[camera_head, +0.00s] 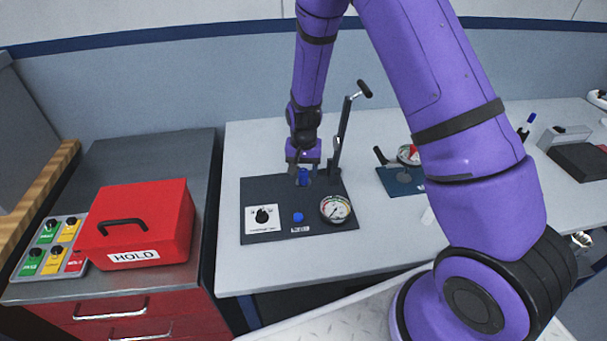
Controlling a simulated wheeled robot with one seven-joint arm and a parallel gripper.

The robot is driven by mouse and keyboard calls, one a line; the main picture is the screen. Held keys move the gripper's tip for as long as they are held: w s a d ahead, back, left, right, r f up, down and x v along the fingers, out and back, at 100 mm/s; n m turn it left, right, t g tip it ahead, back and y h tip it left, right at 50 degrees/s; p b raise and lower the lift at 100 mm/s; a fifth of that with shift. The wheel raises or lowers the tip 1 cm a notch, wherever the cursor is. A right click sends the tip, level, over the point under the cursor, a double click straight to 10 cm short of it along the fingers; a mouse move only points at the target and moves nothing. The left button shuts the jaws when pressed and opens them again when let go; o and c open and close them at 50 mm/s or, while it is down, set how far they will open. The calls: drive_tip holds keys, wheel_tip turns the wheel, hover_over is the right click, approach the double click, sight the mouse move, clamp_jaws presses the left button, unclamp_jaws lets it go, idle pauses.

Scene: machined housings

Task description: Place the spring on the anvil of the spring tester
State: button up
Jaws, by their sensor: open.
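The spring tester has a dark base plate (262,190) on the light bench, with a round gauge, a white dial panel and an upright lever column (343,130). My gripper (304,172) points down over the rear of the plate, just left of the column, with its jaws open. A small blue piece, apparently the spring (303,177), stands upright between or just below the fingers. It appears to be over the anvil area, but the fingers hide the anvil and any contact. A blue knob (298,217) sits nearer the front of the plate.
A red HOLD box (140,225) and a button panel (50,247) are on the cabinet at left. A second small device with a gauge and lever (400,180) is to the right, partly behind my arm. Bare bench (240,270) lies in front of the tester.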

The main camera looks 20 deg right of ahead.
drive_tip(key=s+d+r+n+t, duration=0.1)
drive_tip(key=s+r, duration=0.3)
drive_tip(key=r, duration=0.6)
drive_tip(key=s+d+r+t, duration=0.1)
drive_tip(key=s+r, duration=0.2)
drive_tip(key=r, duration=0.8)
drive_tip(key=s+d+r+n, duration=0.15)
drive_tip(key=s+r, duration=0.25)
drive_tip(key=r, duration=0.6)
drive_tip(key=s+d+r+n+t, duration=0.1)
drive_tip(key=s+r, duration=0.3)
drive_tip(key=s, duration=0.5)
drive_tip(key=s+d+r+n+t, duration=0.1)
drive_tip(key=s+r, duration=0.3)
drive_tip(key=s, duration=0.6)
drive_tip(key=shift+s+d+r+t, duration=0.2)
drive_tip(key=shift+d+r+t, duration=0.2)
drive_tip(key=shift+d+t, duration=0.25)
